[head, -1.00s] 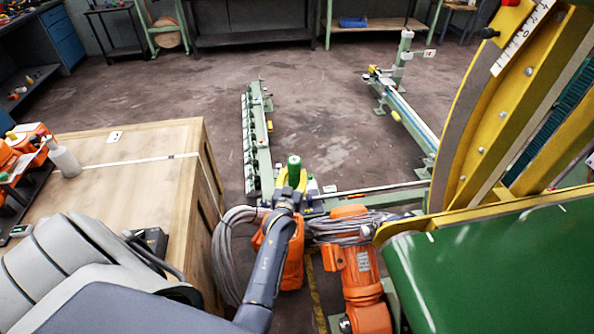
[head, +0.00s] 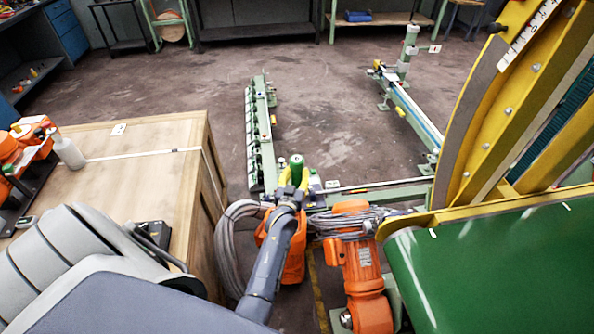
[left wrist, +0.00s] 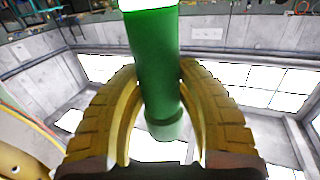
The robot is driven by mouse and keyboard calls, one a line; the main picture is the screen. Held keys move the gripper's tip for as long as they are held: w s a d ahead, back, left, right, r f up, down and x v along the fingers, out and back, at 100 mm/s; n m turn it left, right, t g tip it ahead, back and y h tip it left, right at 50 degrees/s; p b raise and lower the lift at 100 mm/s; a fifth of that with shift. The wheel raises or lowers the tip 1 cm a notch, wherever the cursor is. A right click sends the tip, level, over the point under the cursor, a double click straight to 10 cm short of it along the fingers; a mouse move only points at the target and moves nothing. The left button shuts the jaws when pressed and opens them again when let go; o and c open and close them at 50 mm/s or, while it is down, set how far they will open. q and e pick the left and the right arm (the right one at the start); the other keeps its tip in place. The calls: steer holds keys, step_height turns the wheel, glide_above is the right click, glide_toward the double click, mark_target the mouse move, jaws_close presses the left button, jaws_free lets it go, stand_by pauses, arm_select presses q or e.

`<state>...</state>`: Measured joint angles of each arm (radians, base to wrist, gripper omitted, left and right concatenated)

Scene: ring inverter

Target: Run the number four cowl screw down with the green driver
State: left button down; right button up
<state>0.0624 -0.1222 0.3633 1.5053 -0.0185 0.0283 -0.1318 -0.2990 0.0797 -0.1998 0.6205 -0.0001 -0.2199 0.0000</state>
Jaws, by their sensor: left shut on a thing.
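The green driver (head: 297,162) stands roughly upright in my left gripper (head: 293,178) in the head view, near the orange motor housings. In the left wrist view the green driver (left wrist: 160,70) fills the space between the two yellow fingers of my left gripper (left wrist: 163,95), which is shut on it. The driver's tip and the number four cowl screw are not discernible in either view. My right gripper is not in view.
An orange motor (head: 352,265) and coiled grey hose (head: 232,240) lie close around the left arm. A green belt (head: 480,260) and yellow curved frame (head: 500,100) stand at right. Open floor lies beyond.

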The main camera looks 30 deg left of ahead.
mark_target(296, 184)
arm_select(q)
steer(key=shift+f, duration=2.9)
stand_by(1.4)
steer(key=shift+r, duration=2.75)
